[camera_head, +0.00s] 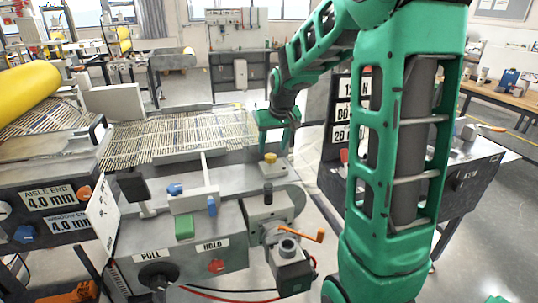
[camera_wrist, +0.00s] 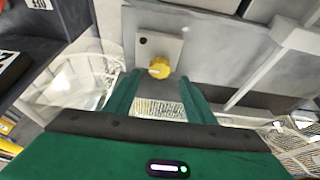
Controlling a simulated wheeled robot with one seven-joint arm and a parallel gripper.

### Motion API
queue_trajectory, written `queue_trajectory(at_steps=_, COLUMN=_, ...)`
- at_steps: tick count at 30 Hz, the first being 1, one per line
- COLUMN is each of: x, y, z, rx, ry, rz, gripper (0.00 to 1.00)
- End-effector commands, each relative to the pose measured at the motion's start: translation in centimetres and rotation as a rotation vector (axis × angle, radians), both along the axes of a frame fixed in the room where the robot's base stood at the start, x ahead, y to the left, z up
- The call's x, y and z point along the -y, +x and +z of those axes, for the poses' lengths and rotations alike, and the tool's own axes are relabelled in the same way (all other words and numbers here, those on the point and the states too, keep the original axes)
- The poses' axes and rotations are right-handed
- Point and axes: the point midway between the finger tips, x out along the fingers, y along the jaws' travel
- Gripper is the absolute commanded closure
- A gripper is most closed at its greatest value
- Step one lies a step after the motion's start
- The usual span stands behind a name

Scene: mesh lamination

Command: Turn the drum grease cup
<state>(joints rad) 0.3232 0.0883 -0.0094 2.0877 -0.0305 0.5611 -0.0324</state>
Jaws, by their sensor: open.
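The drum grease cup appears to be the small yellow knob (camera_head: 270,157) on top of the grey machine housing, near the middle of the head view. In the wrist view the yellow knob (camera_wrist: 159,68) sits on a light square plate (camera_wrist: 147,45). My gripper (camera_head: 277,147) points down close above the knob with its fingers apart. In the wrist view my gripper (camera_wrist: 160,80) shows one finger on each side of the knob's line, with a gap to both. The fingers hold nothing. Contact with the knob is not visible.
The patterned mesh web (camera_head: 180,135) runs behind the housing. A dark knob (camera_head: 268,188) and an orange-handled lever (camera_head: 310,235) stand in front of the yellow knob. A labelled cabinet (camera_head: 455,195) is at right, partly behind my arm. A yellow roll (camera_head: 22,88) lies far left.

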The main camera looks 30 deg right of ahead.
Motion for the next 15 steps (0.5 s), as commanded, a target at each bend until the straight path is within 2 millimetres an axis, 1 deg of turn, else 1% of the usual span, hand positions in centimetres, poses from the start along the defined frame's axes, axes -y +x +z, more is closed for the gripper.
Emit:
queue_trajectory(at_steps=1, x=0.1, y=0.3, z=-1.0, rx=-0.004, ry=0.001, rz=0.0, gripper=0.5)
queue_trajectory(at_steps=6, x=0.4, y=1.1, z=-3.0, rx=-0.002, ry=0.001, rz=0.0, gripper=0.5)
queue_trajectory(at_steps=9, x=0.4, y=1.4, z=-3.8, rx=-0.002, ry=0.001, rz=0.0, gripper=0.5)
queue_trajectory(at_steps=15, x=0.5, y=1.7, z=-4.3, rx=0.0, ry=-0.001, rz=-0.001, gripper=0.5)
